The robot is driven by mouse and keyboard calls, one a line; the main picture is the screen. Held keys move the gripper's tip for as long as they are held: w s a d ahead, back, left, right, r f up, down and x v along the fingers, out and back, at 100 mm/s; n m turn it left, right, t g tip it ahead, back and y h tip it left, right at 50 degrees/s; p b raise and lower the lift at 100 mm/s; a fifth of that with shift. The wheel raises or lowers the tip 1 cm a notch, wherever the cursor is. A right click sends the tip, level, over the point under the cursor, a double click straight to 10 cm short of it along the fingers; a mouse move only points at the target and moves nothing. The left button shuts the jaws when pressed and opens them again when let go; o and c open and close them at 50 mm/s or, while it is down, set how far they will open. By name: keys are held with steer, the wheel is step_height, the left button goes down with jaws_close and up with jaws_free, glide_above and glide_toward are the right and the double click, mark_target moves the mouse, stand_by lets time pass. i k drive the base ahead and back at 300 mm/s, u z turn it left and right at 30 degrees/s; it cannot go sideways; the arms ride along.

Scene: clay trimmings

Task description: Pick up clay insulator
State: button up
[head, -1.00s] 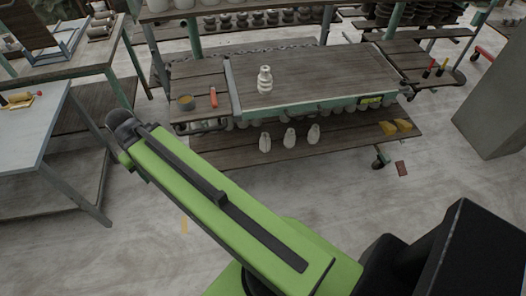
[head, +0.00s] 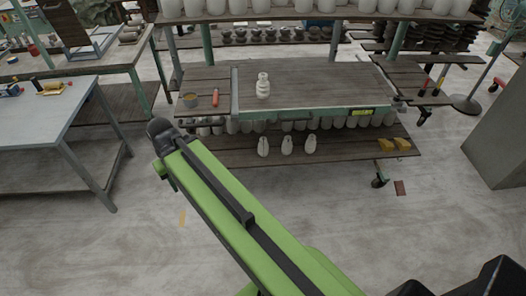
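A pale, ribbed clay insulator (head: 263,86) stands upright on the bare wooden top of a workbench (head: 315,88) with a green frame. It is left of the middle of that top, and nothing touches it. My green arm reaches up from the lower right and ends at a dark joint on the floor side of the bench. The fingers of my gripper do not show, so whether they are open or shut is hidden. The visible arm end is apart from the insulator, to its lower left.
Three pale pieces (head: 286,146) stand on the lower wooden shelf, with yellow blocks (head: 394,144) at its right. A tin (head: 190,100) and an orange-handled tool (head: 215,92) lie left of the insulator. A grey table (head: 45,120) stands at left.

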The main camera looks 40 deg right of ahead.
mark_target(263, 147)
steer(key=z, duration=0.05)
steer(key=i, duration=0.9)
steer(key=u, duration=0.05)
